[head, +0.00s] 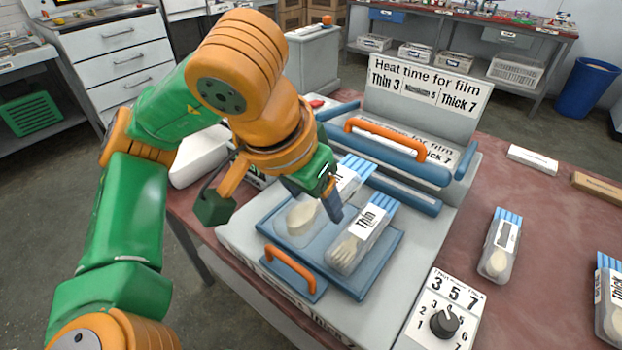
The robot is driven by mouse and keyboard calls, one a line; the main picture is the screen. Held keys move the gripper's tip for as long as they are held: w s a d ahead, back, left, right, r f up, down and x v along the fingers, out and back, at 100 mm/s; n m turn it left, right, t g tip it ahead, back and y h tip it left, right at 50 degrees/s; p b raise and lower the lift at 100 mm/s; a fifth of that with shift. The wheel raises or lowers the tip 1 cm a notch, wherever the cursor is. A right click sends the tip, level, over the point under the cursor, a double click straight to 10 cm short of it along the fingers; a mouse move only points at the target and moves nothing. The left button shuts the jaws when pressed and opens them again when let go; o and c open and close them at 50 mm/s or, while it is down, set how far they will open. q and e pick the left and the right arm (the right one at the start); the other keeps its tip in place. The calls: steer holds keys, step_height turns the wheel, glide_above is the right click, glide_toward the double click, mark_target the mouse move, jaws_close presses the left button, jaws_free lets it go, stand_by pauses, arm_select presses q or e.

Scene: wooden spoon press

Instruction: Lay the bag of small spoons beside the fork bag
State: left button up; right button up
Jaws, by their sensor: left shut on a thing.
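The blue tray (385,262) of the press holds the fork bag (345,250), a clear bag with wooden forks, a "Thin" label and blue strips at its far end. The bag of small spoons (300,222), clear with a pale spoon bowl showing and blue strips at its far end, is just left of the fork bag, over the tray. My left gripper (328,200) is shut on the spoon bag from above and hides its middle. I cannot tell whether that bag touches the tray. My right gripper is out of view.
The press has an orange-handled lid (395,140), raised behind the tray. A dial panel (445,315) is at the front right. A bag with a spoon (499,248) and a "Thick" bag (608,300) lie on the red table (540,290). A white box (532,159) lies behind them.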

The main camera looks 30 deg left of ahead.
arm_select(q)
steer(key=w+a+f, duration=0.2)
steer(key=w+a+f+b, duration=0.1)
steer(key=f, duration=0.1)
steer(key=w+a+f+b, duration=0.1)
steer(key=w+a+f, duration=0.1)
steer(key=shift+w+a+f, duration=0.3)
steer(key=shift+a+f, duration=0.05)
steer(key=f, duration=0.2)
steer(key=f+b, duration=0.1)
steer(key=f, duration=0.1)
steer(key=shift+w+a, duration=0.3)
steer(key=shift+w, duration=0.05)
steer(key=shift+f, duration=0.2)
steer(key=o, duration=1.3)
steer(key=shift+o, duration=0.2)
steer(key=shift+r, duration=0.25)
steer(key=p+v, duration=0.4)
steer(key=v, duration=0.8)
